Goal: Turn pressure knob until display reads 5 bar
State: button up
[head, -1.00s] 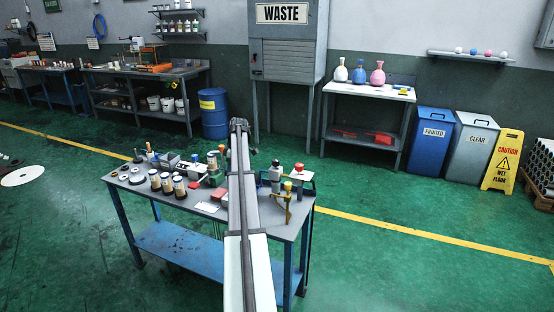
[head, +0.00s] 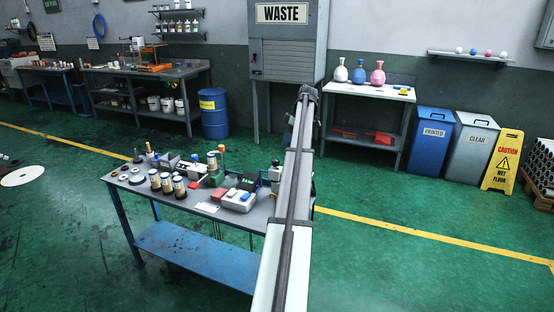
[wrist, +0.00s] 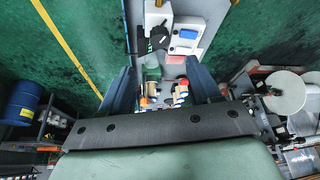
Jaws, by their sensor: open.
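I cannot make out a pressure knob or a readable display in either view. On the workbench (head: 258,222), a grey box (head: 238,200) has a blue part on top and a red part beside it. In the wrist view, a white box with a blue part (wrist: 187,36) lies beyond the fingers, and a black, handle-like part (wrist: 158,38) on a pale block is left of it. My gripper (wrist: 162,70) is open, its two dark blue fingers apart, with no held object visible between them. In the head view my arm hides the bench's right end.
Several spools (head: 167,182) and small devices crowd the bench's left and middle. Behind are a WASTE cabinet (head: 283,55), a side table with flasks (head: 368,91) and blue and grey bins. Green floor lies open around the bench.

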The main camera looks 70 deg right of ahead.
aim_at(276, 160)
jog(key=x, duration=1.1)
jog(key=shift+c, duration=0.3)
jog(key=c, duration=1)
jog(key=shift+o, duration=0.2)
